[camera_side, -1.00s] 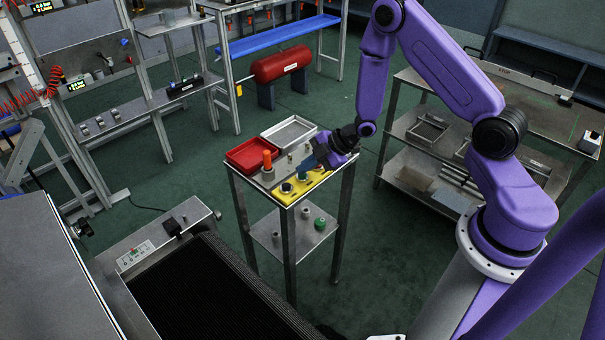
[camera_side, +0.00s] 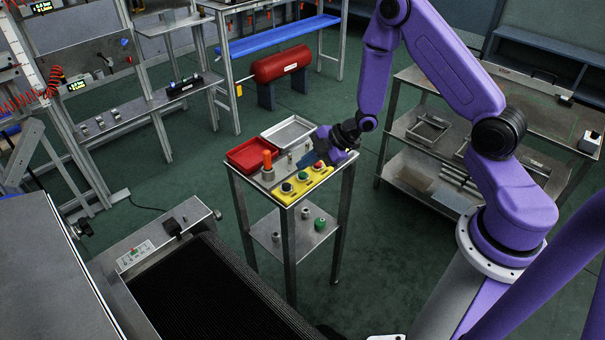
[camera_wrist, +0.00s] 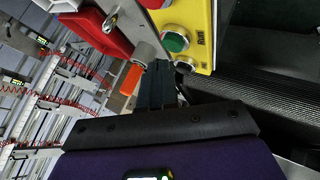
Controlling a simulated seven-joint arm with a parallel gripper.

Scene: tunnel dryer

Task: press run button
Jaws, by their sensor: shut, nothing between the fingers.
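The yellow button box (camera_side: 308,184) lies on the small steel table and carries a red, a green and a dark button in a row. The green button (camera_side: 303,176) shows uncovered in the side view. In the wrist view the green button (camera_wrist: 176,40) sits beside the label "Run" on the yellow face. A dark button (camera_wrist: 185,65) is below it and part of a red one is at the top edge. My gripper (camera_side: 308,160) is shut and empty, just behind the box and apart from the green button. Its dark fingers (camera_wrist: 156,84) show below the box in the wrist view.
A red tray (camera_side: 247,155) and a grey metal tray (camera_side: 289,132) are at the back of the table. An orange-topped post (camera_side: 267,162) and small metal fittings stand beside the box. The dark conveyor belt (camera_side: 205,290) is at front left.

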